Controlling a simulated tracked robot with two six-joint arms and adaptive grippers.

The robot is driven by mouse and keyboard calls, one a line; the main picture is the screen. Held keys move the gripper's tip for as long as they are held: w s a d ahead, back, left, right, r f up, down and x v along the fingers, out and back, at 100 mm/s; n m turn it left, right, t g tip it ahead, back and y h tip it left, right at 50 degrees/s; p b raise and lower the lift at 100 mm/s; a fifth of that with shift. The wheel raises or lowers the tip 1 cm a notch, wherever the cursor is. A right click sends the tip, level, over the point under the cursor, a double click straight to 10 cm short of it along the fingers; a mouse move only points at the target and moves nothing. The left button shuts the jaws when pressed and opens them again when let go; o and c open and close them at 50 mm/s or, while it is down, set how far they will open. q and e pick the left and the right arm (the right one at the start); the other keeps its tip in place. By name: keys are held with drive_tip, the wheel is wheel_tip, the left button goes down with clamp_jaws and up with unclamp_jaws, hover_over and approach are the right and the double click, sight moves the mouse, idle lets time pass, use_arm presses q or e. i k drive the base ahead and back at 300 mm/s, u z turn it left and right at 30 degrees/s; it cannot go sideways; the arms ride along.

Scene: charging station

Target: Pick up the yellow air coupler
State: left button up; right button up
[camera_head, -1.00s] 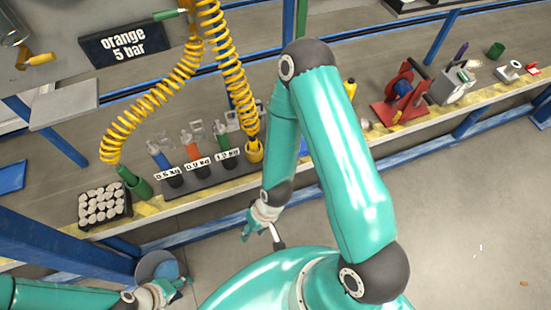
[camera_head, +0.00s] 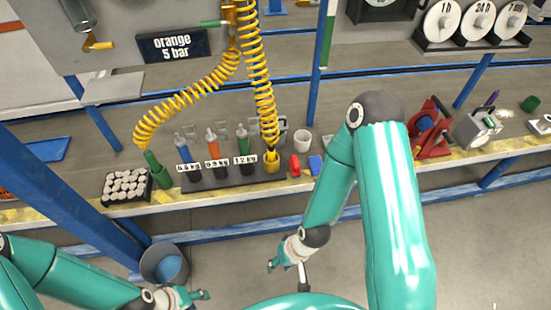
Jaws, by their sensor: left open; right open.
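The yellow air coupler (camera_head: 271,153) hangs at the lower end of the right strand of yellow coiled hose (camera_head: 262,85). It sits upright in a yellow cup-like holder (camera_head: 271,166) near the bench's front edge; its lower part is hidden. My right gripper (camera_head: 276,263) is open and empty, in front of the bench and below the coupler in the picture. My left gripper (camera_head: 197,296) is open and empty at the bottom, left of the right one. Neither touches the coupler.
A green coupler (camera_head: 152,160) stands in a green holder (camera_head: 164,178) at left. Several labelled bottles, including an orange one (camera_head: 212,142), stand left of the yellow holder. A red object (camera_head: 295,165) and white cup (camera_head: 302,139) are at its right. A grey bin (camera_head: 150,265) stands below.

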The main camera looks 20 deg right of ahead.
sight(271, 158)
drive_tip(key=i, duration=1)
